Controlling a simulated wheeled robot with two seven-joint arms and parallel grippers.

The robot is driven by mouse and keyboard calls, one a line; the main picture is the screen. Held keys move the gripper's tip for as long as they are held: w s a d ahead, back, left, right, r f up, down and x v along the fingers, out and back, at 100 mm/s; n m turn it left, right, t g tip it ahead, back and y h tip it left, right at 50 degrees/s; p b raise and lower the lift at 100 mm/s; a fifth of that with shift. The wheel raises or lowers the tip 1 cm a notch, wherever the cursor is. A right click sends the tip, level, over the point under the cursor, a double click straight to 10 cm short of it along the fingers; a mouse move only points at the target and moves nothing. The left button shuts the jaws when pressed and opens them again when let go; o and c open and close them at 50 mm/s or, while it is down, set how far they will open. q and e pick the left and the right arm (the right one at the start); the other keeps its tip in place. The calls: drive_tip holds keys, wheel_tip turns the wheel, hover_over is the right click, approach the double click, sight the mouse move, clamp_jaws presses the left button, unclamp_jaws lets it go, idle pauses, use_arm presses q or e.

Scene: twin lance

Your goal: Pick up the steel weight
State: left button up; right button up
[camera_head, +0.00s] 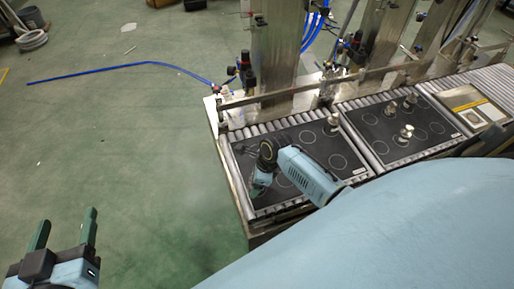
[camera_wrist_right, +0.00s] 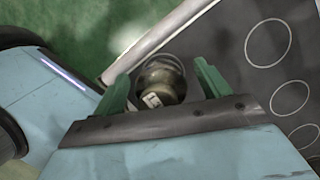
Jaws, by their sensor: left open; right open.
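A shiny steel weight (camera_wrist_right: 163,82), round with a pale label, shows in the right wrist view between the two green fingers of my right gripper (camera_wrist_right: 164,88). The fingers are apart, with a visible gap on the right side; whether the left finger touches it I cannot tell. It stands near the edge of a black panel. In the head view my right gripper (camera_head: 260,186) is low over the left end of the near black panel (camera_head: 310,140), and the weight there is hidden. My left gripper (camera_head: 66,228) is open and empty over the green floor.
Another weight (camera_head: 332,123) stands on the same panel, farther back. Several more weights (camera_head: 405,133) stand on the second black panel (camera_head: 430,140) to the right. Roller conveyor, metal posts (camera_head: 278,45) and a rail run behind. The floor (camera_head: 130,130) at left is mostly clear.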

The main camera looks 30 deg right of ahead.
clamp_jaws()
idle(0.4)
drive_tip(key=shift+w+r, duration=0.1)
drive_tip(key=shift+r, duration=0.05)
